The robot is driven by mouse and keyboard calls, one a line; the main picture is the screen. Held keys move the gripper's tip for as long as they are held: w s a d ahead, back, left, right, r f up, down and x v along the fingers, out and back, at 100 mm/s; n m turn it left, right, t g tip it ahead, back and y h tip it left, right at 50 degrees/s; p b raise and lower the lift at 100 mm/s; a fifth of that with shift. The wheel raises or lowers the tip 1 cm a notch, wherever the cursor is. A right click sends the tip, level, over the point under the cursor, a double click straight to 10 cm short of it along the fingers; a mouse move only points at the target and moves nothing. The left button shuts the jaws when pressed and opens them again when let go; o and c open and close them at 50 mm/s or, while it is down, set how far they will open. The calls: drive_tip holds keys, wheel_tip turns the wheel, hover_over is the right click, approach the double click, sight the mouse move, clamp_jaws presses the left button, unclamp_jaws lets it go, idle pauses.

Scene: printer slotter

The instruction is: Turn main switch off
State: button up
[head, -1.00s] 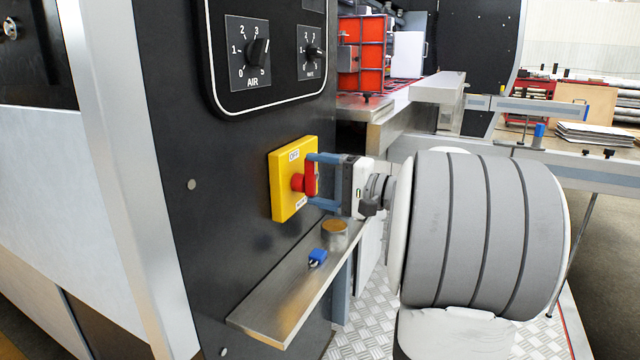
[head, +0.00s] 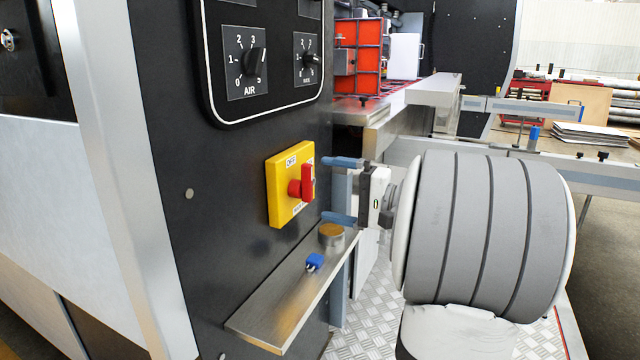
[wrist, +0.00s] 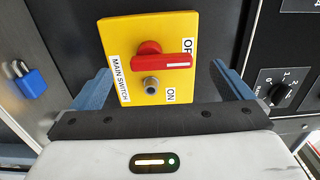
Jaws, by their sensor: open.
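The main switch is a yellow plate (head: 276,193) on the black machine face, with a red handle (head: 307,182) standing upright. In the wrist view the yellow plate (wrist: 125,40) carries the labels OFF, ON and MAIN SWITCH. There the red handle (wrist: 163,61) lies crosswise, its white-marked end toward the OFF/ON side, nearer the OFF label. A grey round stub (wrist: 151,87) shows beside it. My gripper (head: 335,190) is open and empty, to the right of the switch and apart from the handle. Its blue-grey fingers (wrist: 165,87) show on both sides of the plate in the wrist view.
A metal shelf (head: 275,305) juts out below the switch, with a blue padlock (head: 314,262) and a round brass-topped piece (head: 331,235) on it. A panel with dials (head: 246,62) is above the switch. Patterned metal floor (head: 375,325) lies below.

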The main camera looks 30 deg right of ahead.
drive_tip(key=v, duration=0.3)
drive_tip(key=shift+s+d+p, duration=0.25)
drive_tip(key=shift+p, duration=0.15)
drive_tip(key=s+a+r+n+g+h+p, duration=0.1)
drive_tip(key=s+a+r+g+p, duration=0.15)
drive_tip(key=a+p, duration=0.35)
drive_tip(key=s+a+r+n+g+p, duration=0.2)
drive_tip(key=a+g+p, duration=0.2)
drive_tip(key=a+p, duration=0.2)
drive_tip(key=s+a+r+n+g+h+p, duration=0.1)
drive_tip(key=s+a+r+g+p, duration=0.1)
drive_tip(key=a+g+p, duration=0.35)
drive_tip(key=s+a+r+n+h+p, duration=0.1)
drive_tip(key=s+r+n+h+p, duration=0.2)
drive_tip(key=p, duration=0.7)
drive_tip(key=s+a+r+n+h+p, duration=0.2)
drive_tip(key=s+r+h+p, duration=0.4)
drive_tip(key=r+p, duration=0.4)
drive_tip(key=shift+s+n, duration=0.55)
drive_tip(key=shift+n, duration=0.05)
